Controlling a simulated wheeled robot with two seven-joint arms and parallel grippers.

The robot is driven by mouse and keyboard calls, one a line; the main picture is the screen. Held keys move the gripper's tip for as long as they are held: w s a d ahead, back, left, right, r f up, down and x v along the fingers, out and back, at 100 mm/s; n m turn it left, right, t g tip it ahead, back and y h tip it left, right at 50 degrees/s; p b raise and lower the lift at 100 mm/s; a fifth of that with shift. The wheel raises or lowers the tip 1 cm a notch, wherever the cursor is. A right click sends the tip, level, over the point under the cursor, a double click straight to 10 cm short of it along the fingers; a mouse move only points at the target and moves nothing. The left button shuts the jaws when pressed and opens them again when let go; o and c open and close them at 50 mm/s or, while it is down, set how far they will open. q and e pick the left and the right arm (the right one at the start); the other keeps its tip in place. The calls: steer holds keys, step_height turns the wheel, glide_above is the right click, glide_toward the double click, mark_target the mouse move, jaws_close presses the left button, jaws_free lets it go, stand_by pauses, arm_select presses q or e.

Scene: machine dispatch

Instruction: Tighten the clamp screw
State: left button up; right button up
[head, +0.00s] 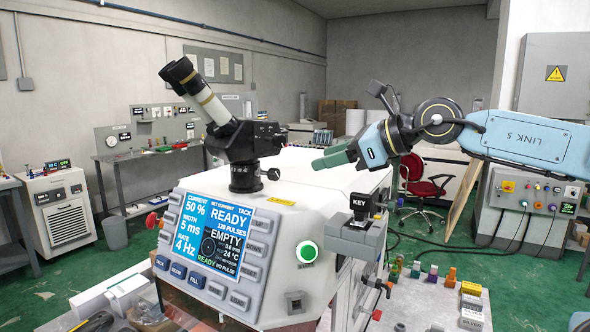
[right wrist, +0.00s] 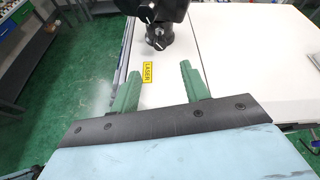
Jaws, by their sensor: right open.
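The black microscope (head: 238,140) stands on the white laser welder (head: 290,195). A small black knob (head: 273,174) sticks out to the right at the foot of its mount and looks like the clamp screw. In the right wrist view, a black knob (right wrist: 159,40) shows below the microscope body, ahead of the fingers. My right gripper (head: 333,158), with green fingers, is above the welder top, to the right of the microscope and apart from it. In the right wrist view, its fingers (right wrist: 158,80) are spread with nothing between them. My left gripper is not in view.
A screen (head: 222,235) and buttons cover the welder's front. A key switch block (head: 360,208) stands at its right edge, below my right arm. A yellow LASER label (right wrist: 147,72) is on the white top, which is otherwise clear around the fingers. A small-parts table (head: 430,300) stands at right.

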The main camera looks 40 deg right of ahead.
mark_target(277, 174)
steer(key=p+x, duration=0.1)
steer(key=x, duration=0.2)
steer(key=shift+w+f, duration=0.1)
steer(key=shift+w, duration=0.05)
steer(key=p+x, duration=0.3)
steer(key=x, duration=0.3)
steer(key=shift+w+p, duration=0.15)
steer(key=shift+p, duration=0.15)
arm_select(q)
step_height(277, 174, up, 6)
steer(key=p, duration=0.1)
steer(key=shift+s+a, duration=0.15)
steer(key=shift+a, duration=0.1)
arm_select(e)
steer(key=shift+x, duration=1.2)
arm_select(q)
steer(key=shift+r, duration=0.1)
arm_select(e)
steer(key=shift+c, duration=0.5)
steer(key=c, duration=0.9)
steer(key=shift+d+f, duration=0.1)
steer(key=shift+f, duration=0.05)
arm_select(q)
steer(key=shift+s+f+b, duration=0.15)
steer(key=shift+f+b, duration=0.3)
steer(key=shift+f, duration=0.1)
arm_select(e)
steer(key=shift+m+y, duration=0.3)
steer(key=shift+m, duration=0.2)
